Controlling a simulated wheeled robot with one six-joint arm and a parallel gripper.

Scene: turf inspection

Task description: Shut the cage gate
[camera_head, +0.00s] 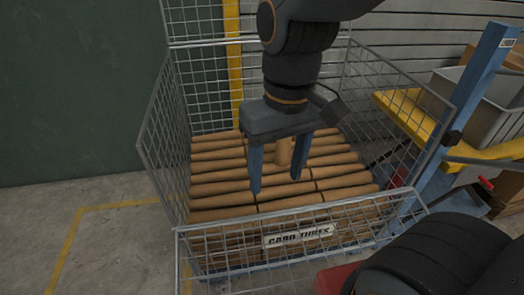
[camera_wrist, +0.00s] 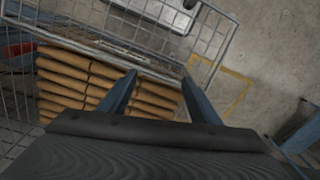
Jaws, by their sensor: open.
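The gate also crosses the top of the wrist view (camera_wrist: 208,42). My gripper (camera_head: 276,186) is open and empty, pointing down above the stacked card tubes (camera_head: 215,190), inside the cage and behind the gate. Its fingers also show in the wrist view (camera_wrist: 160,78), apart from the gate.
A blue post (camera_head: 478,85) and a yellow shelf (camera_head: 400,112) with a grey bin (camera_head: 455,90) stand close on the right. A dark green wall (camera_head: 75,90) is behind on the left. The concrete floor (camera_head: 110,250) with yellow line marking is clear at the left.

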